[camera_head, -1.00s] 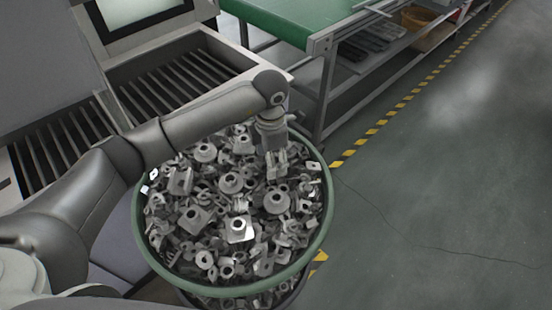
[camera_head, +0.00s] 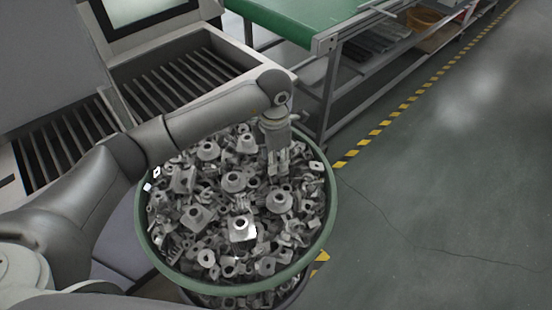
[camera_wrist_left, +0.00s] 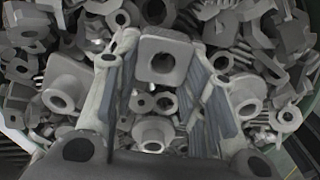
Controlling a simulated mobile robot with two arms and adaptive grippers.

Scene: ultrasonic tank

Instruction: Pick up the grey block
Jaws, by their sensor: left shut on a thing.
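My left gripper (camera_head: 278,170) is over the right back part of a round green-rimmed bin (camera_head: 331,215) full of grey metal parts. In the left wrist view its two fingers (camera_wrist_left: 163,75) stand on either side of a grey block (camera_wrist_left: 165,61) with a rounded square face and a round hole. The fingers are shut on this block near their tips. In the head view the held block is too small and grey to tell from the parts behind it. My right gripper is not in view.
Many loose grey parts fill the bin, among them a pale square piece with a raised ring (camera_head: 241,230). A green-topped table (camera_head: 290,22) with a metal frame stands behind the bin. A slatted grey machine (camera_head: 190,78) is at the left. The floor at right is clear.

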